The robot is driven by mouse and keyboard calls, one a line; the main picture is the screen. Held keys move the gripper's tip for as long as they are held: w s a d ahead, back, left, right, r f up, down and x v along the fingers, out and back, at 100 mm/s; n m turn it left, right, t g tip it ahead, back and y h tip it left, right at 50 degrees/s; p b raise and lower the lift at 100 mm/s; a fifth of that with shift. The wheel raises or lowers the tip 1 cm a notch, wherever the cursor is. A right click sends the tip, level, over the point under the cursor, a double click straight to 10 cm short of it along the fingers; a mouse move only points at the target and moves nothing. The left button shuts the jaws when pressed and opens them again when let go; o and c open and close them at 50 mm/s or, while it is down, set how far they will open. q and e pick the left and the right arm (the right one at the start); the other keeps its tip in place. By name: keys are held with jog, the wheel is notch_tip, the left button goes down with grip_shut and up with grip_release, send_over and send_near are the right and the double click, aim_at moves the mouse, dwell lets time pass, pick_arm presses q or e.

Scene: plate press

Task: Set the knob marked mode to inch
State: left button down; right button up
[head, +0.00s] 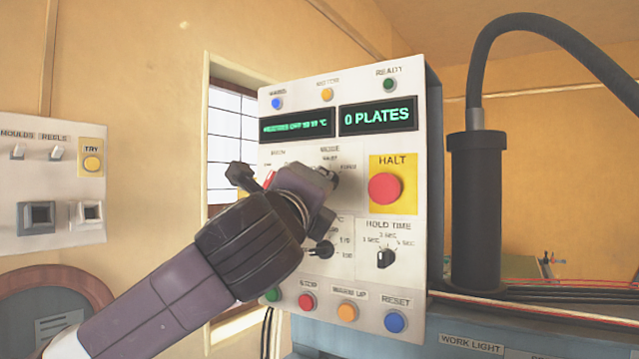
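The white control panel (412,250) stands in the middle of the head view. A label that seems to read MODE (330,149) is above a dial with small, blurred position marks. The mode knob is mostly or wholly hidden behind my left gripper (325,178), and I cannot read its setting. My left arm comes in from the lower left and its gripper end is at the panel, over the dial area. Whether its fingers are closed on the knob cannot be seen. My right gripper is not in view.
A red HALT button (385,188) on a yellow plate is close right of my gripper. The HOLD TIME knob (386,258) and another dark knob (321,250) are below. Coloured buttons line the bottom, including blue RESET (395,321). A black post (476,210) stands right.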

pick_arm(q)
jog(key=c, duration=2)
grip_release()
jog(key=shift+a, duration=0.15)
jog(key=v, duration=1.2)
